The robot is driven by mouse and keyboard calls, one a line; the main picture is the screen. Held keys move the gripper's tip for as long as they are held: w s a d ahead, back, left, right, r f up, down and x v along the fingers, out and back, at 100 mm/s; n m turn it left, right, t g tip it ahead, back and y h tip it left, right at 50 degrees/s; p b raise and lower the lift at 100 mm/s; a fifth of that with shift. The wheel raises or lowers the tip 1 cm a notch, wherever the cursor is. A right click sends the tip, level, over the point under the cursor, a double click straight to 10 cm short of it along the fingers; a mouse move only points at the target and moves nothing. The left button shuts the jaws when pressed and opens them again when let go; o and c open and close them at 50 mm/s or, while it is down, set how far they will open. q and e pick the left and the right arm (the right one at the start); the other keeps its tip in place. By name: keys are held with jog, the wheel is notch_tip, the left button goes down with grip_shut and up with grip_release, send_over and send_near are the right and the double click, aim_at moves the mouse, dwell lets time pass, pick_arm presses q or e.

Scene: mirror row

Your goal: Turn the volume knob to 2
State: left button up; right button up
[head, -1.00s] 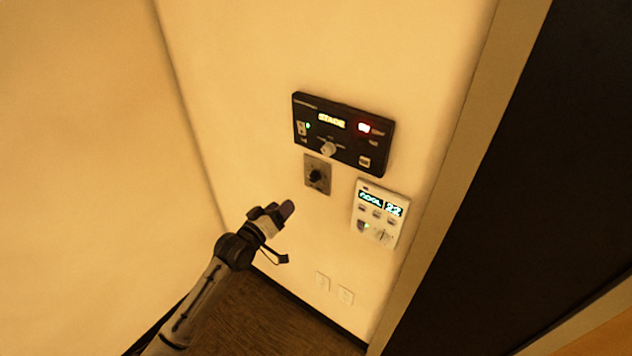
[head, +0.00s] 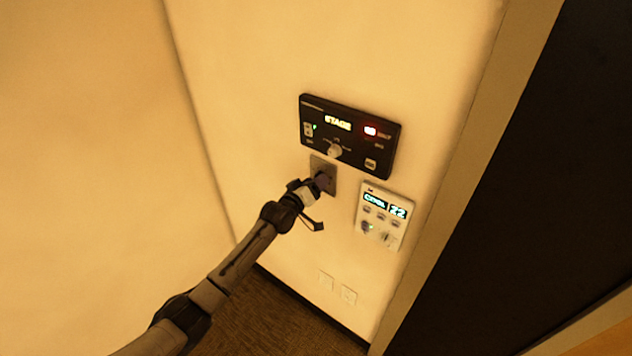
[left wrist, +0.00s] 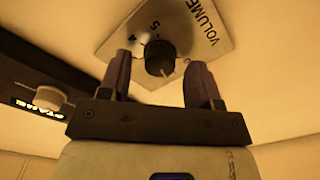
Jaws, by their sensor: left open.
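The volume knob (left wrist: 160,56) is a dark round knob on a grey square wall plate (left wrist: 198,28) marked VOLUME. In the left wrist view the digits 4 and 5 show near the knob; the rest of the scale is hidden or unclear. A small pale mark shows at the knob's lower edge. My left gripper (left wrist: 158,78) is open, with one finger to each side of the knob and gaps visible between fingers and knob. In the head view the gripper (head: 318,186) covers the knob and part of the plate (head: 322,164). My right gripper is not in view.
A black panel (head: 384,143) with a STAGE display and a pale knob (head: 334,151) is just above the plate. A white COOL 22 control (head: 374,194) is to the lower right. Two wall plates (head: 348,295) sit low; a door frame stands right.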

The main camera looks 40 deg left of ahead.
pick_arm(q)
jog(key=shift+w, duration=0.4)
jog(key=c, duration=0.9)
